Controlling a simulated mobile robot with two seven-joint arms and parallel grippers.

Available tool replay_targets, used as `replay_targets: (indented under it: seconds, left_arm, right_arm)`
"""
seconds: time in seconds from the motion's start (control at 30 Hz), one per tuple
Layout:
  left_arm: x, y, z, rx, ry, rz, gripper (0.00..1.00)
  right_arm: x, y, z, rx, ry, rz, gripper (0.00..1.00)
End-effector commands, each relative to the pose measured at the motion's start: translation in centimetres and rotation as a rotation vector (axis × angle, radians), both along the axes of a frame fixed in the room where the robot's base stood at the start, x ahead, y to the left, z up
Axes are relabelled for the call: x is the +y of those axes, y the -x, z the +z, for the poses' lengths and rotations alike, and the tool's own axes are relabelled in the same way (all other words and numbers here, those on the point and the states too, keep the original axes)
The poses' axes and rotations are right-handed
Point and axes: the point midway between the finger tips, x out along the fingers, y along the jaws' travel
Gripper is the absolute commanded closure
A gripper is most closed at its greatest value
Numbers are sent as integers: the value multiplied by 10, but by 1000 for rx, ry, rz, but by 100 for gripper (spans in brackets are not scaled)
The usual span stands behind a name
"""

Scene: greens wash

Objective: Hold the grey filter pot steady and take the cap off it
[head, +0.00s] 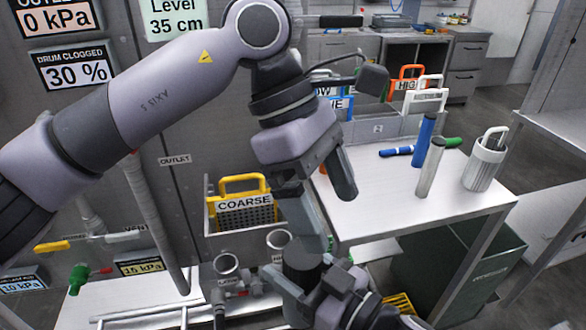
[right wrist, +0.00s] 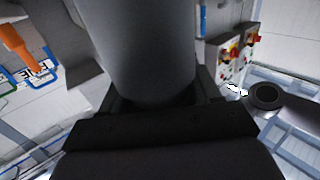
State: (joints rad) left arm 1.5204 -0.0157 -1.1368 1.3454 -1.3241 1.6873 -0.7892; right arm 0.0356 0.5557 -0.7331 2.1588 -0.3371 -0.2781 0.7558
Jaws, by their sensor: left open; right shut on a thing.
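The grey filter pot (head: 302,268) shows in the head view as a short dark cylinder at the bottom middle. In the right wrist view the pot (right wrist: 150,45) is a large smooth grey cylinder rising out of the jaws. My right gripper (head: 303,288) is shut on it and holds it beside the white bench. My left gripper (head: 323,205) is open, just above the pot, with its fingers pointing down and nothing seen between them. I cannot make out the cap's edge, as a left finger partly covers the pot's top.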

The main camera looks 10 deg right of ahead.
Motion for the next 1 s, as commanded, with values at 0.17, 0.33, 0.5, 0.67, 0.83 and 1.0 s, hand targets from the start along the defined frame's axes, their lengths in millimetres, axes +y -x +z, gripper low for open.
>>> replay_targets:
  seconds: [0.17, 0.33, 0.5, 0.67, 0.83, 1.0]
  left_arm:
    - [22, -21, 14, -167, -159, -20, 10]
    - [33, -30, 20, -232, -232, -24, 10]
    - [33, -30, 9, -240, -243, -25, 10]
    - [30, -27, -19, -237, -242, -25, 10]
    - [26, -23, -52, -236, -240, -25, 10]
    - [23, -21, -78, -236, -240, -24, 10]
  right_arm:
    - [0, 0, 1, -2, -2, 1, 100]
    - [0, 0, 1, -2, -2, 1, 100]
    - [0, 0, 1, -2, -2, 1, 100]
    - [0, 0, 1, -2, -2, 1, 100]
    - [0, 0, 1, -2, -2, 1, 100]
    - [0, 0, 1, -2, -2, 1, 100]
